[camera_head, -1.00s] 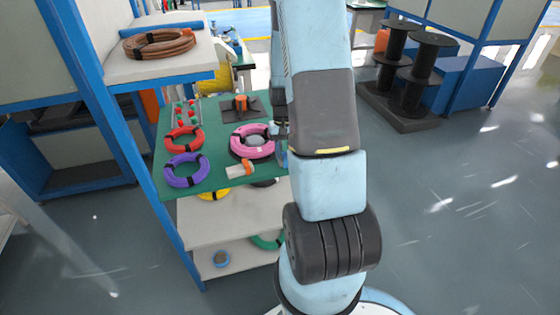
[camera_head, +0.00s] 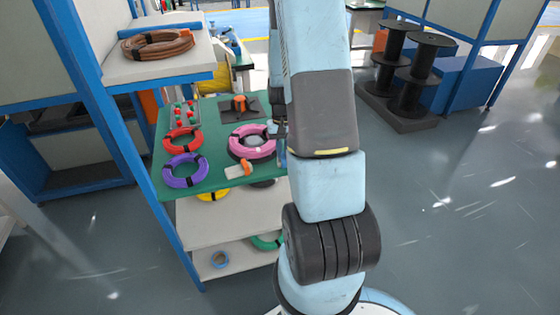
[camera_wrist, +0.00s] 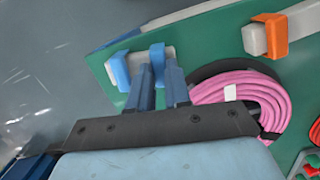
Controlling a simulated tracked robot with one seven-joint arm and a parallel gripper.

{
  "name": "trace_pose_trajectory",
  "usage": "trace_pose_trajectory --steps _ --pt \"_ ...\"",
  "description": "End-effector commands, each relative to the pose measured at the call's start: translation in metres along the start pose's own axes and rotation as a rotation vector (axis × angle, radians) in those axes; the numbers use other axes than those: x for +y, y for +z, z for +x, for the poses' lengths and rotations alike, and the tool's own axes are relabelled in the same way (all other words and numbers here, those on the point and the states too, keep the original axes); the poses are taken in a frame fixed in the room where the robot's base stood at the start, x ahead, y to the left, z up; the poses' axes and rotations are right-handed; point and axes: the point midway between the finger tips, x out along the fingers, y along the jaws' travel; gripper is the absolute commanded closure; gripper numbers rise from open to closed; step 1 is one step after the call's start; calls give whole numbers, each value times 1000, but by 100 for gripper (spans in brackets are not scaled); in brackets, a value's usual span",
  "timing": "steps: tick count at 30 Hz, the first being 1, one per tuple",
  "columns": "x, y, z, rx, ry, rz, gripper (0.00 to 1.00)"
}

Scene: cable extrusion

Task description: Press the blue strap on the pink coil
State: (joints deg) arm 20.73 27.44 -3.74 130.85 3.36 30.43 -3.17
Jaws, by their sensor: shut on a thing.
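The pink coil (camera_head: 252,151) lies on the green board of the stand, with a dark round thing partly under it. In the wrist view the pink coil (camera_wrist: 262,90) is right of my gripper, with a white tag and a black band. My gripper (camera_wrist: 160,75) is shut on the blue strap (camera_wrist: 158,55), whose blue parts sit on a pale block. The strap is left of the coil and apart from it in the wrist view. In the head view my arm hides most of the gripper.
A red coil (camera_head: 183,140) and a purple coil (camera_head: 185,182) lie left on the green board (camera_head: 215,130). A pale block with an orange strap (camera_head: 246,168) lies at its front. A brown coil (camera_head: 157,45) is on the upper shelf. Black spools (camera_head: 428,75) stand right.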

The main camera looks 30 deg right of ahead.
Motion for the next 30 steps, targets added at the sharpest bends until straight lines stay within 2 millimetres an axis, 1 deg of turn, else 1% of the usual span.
trace_pose_trajectory --steps 30 --pt "0 9 -65 2 0 0 99"
